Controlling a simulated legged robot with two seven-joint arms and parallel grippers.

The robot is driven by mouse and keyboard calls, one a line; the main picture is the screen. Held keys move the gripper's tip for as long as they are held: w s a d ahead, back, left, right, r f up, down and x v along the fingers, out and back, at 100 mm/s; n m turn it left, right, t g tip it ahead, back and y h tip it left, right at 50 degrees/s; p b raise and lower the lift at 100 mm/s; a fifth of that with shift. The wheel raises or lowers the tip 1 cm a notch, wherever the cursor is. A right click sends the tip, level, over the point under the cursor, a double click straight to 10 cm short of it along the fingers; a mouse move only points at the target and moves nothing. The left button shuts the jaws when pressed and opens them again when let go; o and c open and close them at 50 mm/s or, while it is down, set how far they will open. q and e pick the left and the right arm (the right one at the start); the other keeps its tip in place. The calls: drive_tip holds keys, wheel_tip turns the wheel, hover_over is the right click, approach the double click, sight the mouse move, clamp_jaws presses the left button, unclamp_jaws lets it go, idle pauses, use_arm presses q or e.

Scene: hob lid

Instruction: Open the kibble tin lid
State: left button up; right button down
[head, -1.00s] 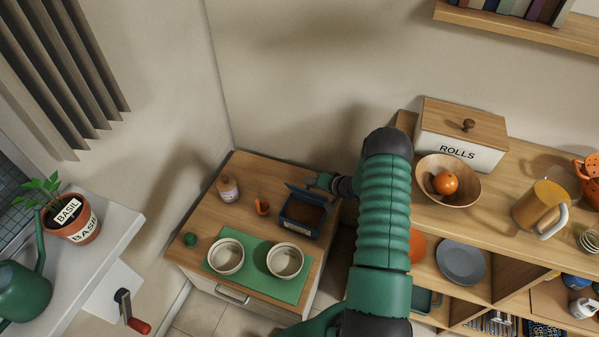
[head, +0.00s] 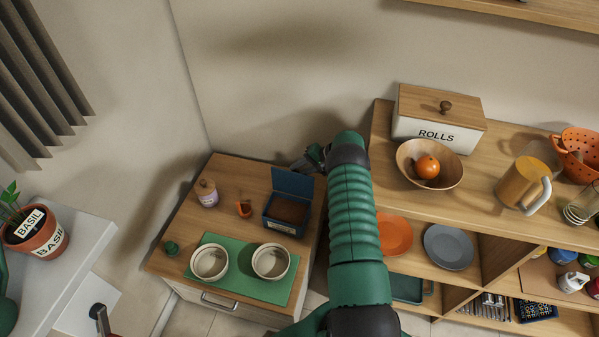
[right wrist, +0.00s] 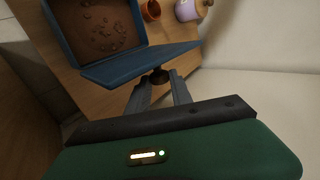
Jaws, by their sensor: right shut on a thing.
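The blue kibble tin (head: 268,222) stands on the wooden cabinet, with brown kibble (head: 288,210) showing inside. Its blue lid (head: 292,183) stands raised at the back edge of the tin. In the right wrist view the lid (right wrist: 140,66) spans the middle, beside the open tin (right wrist: 62,28). My right gripper (head: 312,158) is behind the lid, at its upper right. In the right wrist view its fingers (right wrist: 159,82) are shut on a dark knob (right wrist: 158,75) on the lid's outer face. My left gripper is out of view.
Two bowls sit on a green mat (head: 240,288) in front of the tin. A small orange pot (head: 244,208) and a lilac jar (head: 207,193) stand left of it. A shelf unit with a ROLLS box (head: 437,132) is close on the right of my arm.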

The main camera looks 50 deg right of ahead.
drive_tip(key=shift+s+a+f, duration=0.1)
drive_tip(key=shift+a+f, duration=0.05)
drive_tip(key=shift+f, duration=0.1)
drive_tip(key=c, duration=1.5)
unclamp_jaws()
drive_tip(key=o, duration=0.4)
drive_tip(key=shift+c, duration=0.2)
drive_tip(key=shift+r, duration=0.15)
